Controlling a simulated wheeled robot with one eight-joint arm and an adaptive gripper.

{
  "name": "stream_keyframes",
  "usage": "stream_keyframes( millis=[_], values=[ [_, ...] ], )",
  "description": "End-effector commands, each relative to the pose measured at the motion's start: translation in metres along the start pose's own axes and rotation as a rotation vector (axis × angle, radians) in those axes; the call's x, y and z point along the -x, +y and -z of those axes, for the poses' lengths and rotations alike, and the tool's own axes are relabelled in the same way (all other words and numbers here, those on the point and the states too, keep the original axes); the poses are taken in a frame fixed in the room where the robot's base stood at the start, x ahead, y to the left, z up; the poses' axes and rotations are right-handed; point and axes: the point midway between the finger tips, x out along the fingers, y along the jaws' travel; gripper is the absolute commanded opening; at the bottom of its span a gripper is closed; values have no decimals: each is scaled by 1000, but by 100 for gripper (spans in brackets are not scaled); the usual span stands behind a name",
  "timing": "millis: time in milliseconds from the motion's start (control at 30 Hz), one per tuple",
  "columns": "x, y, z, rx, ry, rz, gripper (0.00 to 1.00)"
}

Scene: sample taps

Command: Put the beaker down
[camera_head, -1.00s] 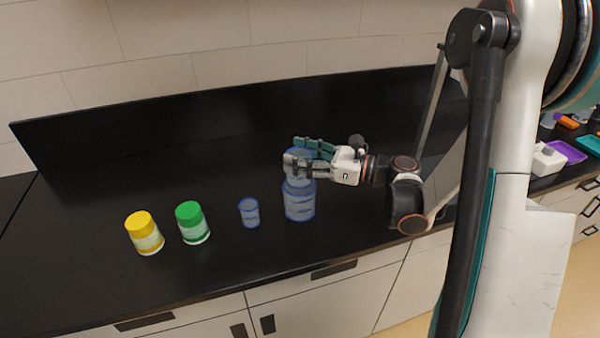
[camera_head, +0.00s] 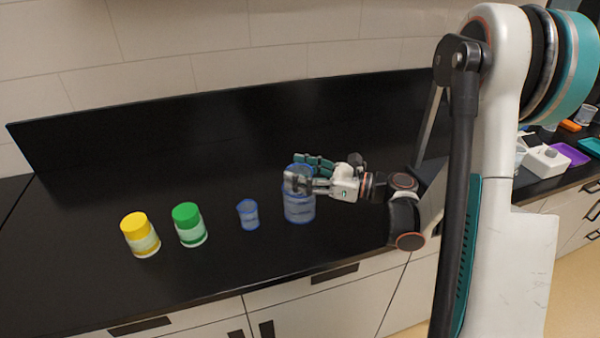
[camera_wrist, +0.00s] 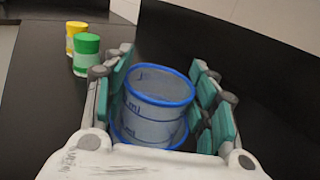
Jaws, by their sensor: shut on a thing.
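A clear beaker with a blue rim (camera_wrist: 160,112) is between the fingers of my gripper (camera_head: 303,172) in the head view; the gripper also shows in the wrist view (camera_wrist: 163,95), shut on it. The beaker is upright. Directly below it is a larger blue-rimmed beaker (camera_head: 299,212), standing on the black counter. The held beaker's lower part appears to be inside the larger one's mouth. My fingers hide the overlap, and I cannot tell whether it rests on the bottom.
A small blue beaker (camera_head: 248,215) stands to the left, then a green-lidded jar (camera_head: 189,225) and a yellow-lidded jar (camera_head: 140,235). The black counter (camera_head: 80,205) is bare at the far left and behind. A raised black panel (camera_head: 200,125) runs along the back.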

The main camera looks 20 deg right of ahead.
Motion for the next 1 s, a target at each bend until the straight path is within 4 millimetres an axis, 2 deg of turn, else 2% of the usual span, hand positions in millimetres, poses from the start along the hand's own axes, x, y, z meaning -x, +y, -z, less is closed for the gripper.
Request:
stream_keyframes(
  millis=[200, 233, 300, 667, 900, 1000],
  values=[
    [0, 0, 3, 0, 0, 0, 34],
    [0, 0, 3, 0, 0, 0, 59],
    [0, 0, 3, 0, 0, 0, 72],
    [0, 0, 2, 0, 0, 0, 72],
    [1, 0, -15, 0, 0, 1, 72],
    [27, -2, -11, 0, 0, 6, 72]
  ],
)
